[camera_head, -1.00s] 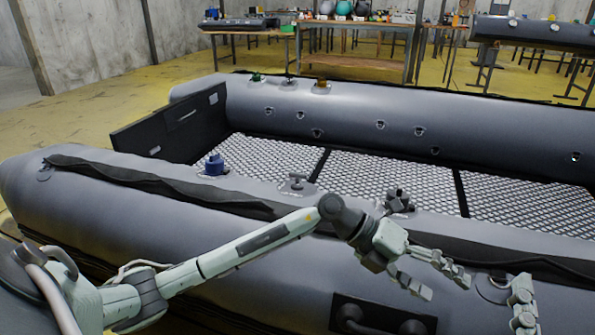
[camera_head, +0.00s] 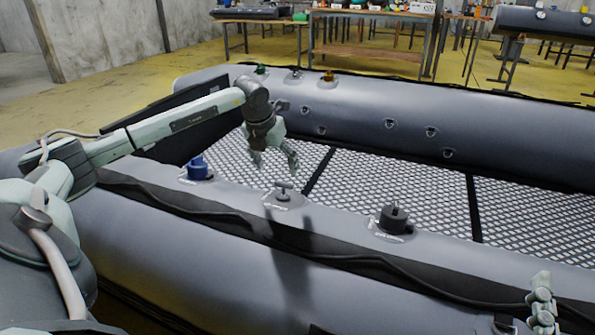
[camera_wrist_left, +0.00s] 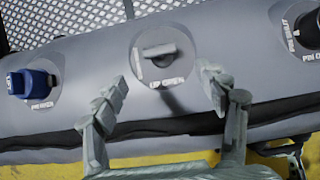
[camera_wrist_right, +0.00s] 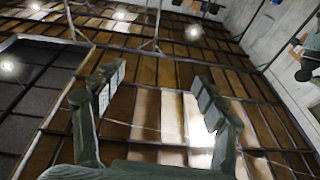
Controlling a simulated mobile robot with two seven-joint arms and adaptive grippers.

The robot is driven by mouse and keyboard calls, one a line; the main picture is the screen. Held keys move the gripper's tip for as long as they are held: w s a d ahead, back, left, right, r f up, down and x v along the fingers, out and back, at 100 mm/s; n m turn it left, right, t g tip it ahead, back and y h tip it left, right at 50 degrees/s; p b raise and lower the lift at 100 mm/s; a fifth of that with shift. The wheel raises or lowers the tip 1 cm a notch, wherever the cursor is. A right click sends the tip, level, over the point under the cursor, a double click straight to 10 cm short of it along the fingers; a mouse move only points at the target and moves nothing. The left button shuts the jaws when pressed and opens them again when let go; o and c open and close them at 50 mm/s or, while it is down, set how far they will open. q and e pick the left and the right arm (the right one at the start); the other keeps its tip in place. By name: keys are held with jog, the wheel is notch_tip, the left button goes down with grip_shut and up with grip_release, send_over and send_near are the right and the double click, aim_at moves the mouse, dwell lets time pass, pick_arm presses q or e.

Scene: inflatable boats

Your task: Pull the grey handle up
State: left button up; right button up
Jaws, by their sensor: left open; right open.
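The grey handle (camera_head: 284,190) is a small T-shaped lever on a round plate on the near tube of the boat. In the left wrist view the handle (camera_wrist_left: 160,50) has the label "UP OPEN" below it. My left gripper (camera_head: 273,168) is open and empty, pointing down above the handle and apart from it. In the left wrist view its fingers (camera_wrist_left: 163,90) stand either side of the handle's line. My right gripper (camera_head: 540,305) is at the lower right of the head view. In the right wrist view it (camera_wrist_right: 155,95) is open and empty, facing the ceiling.
A blue knob (camera_head: 197,170) sits left of the handle on the same tube, and a black knob (camera_head: 394,218) sits to its right. A dark strip (camera_head: 240,219) runs along the tube. Workbenches (camera_head: 370,14) stand far behind the boat.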

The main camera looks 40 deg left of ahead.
aim_at(284, 182)
pick_arm(q)
jog(key=x, duration=0.5)
jog(key=b+x, duration=0.1)
jog(key=x, duration=0.2)
jog(key=shift+w+r, duration=0.2)
jog(key=shift+w, duration=0.1)
pick_arm(e)
notch_tip(284, 182, up, 3)
jog(key=shift+s+f+t+y, duration=0.15)
jog(key=shift+t+y, duration=0.15)
jog(key=shift+t, duration=0.6)
pick_arm(q)
jog(key=shift+c, duration=0.4)
grip_shut()
jog(key=shift+r, duration=0.15)
jog(key=r+p, duration=0.1)
jog(key=r, duration=0.1)
jog(key=shift+w+a+r+p, duration=0.15)
jog(key=shift+w+r+p, duration=0.15)
jog(key=shift+p, duration=0.1)
jog(key=shift+r, duration=0.1)
pick_arm(e)
notch_tip(284, 182, down, 6)
jog(key=w+d+g+h, duration=0.1)
jog(key=w+g+h, duration=0.1)
jog(key=g, duration=0.1)
jog(key=shift+f+g, duration=0.25)
jog(key=shift+g, duration=0.15)
